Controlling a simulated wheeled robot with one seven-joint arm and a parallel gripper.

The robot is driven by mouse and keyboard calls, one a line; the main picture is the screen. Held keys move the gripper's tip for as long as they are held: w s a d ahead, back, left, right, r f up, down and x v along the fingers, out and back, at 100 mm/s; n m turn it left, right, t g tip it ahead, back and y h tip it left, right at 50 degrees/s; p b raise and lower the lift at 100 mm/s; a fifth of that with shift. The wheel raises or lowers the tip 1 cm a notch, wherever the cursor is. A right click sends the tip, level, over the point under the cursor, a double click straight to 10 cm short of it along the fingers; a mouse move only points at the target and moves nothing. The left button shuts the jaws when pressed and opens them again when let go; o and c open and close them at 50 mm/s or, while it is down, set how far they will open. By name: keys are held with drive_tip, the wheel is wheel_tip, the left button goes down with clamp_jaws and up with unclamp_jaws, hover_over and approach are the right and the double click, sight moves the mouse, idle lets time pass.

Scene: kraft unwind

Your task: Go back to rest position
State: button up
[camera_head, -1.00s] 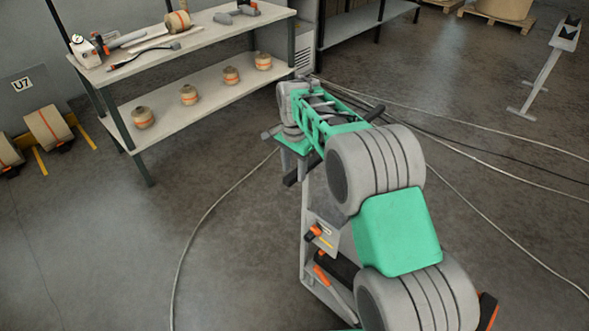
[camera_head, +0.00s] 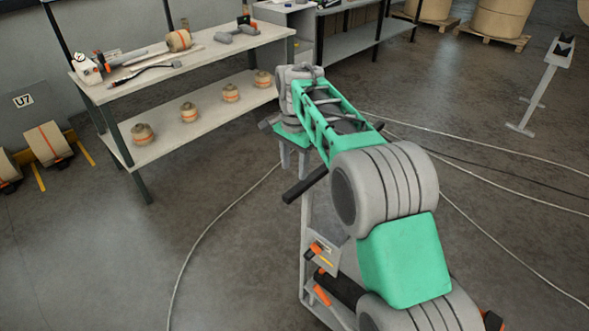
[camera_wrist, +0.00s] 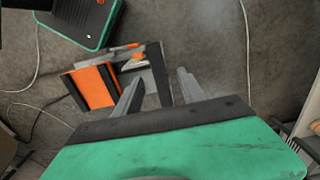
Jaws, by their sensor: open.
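My arm reaches out from the bottom right of the head view, its green and grey links bent toward the workbench.
A two-level workbench (camera_head: 210,61) stands at the upper left, with tools on top and several small rolls on its lower shelf (camera_head: 170,138). A stand (camera_head: 540,88) is at the right. Cables (camera_head: 215,228) cross the open floor. Large rolls (camera_head: 500,20) sit on pallets behind.

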drive_tip(key=s+d+r+n+t, duration=0.1)
drive_tip(key=s+d+r+n, duration=0.1)
drive_tip(key=s+d+r, duration=0.3)
drive_tip(key=s+d+f+n+t, duration=0.1)
drive_tip(key=s+d+n, duration=0.1)
drive_tip(key=s, duration=0.5)
drive_tip(key=s+d+f+n, duration=0.2)
drive_tip(key=s+d+n, duration=0.1)
drive_tip(key=s, duration=0.4)
drive_tip(key=s+d+f+n+t, duration=0.1)
drive_tip(key=s+d+f+n, duration=0.1)
drive_tip(key=s, duration=0.5)
drive_tip(key=shift+s+d+t, duration=0.15)
drive_tip(key=shift+d+t, duration=0.15)
drive_tip(key=shift+d, duration=0.05)
drive_tip(key=shift+c, duration=0.3)
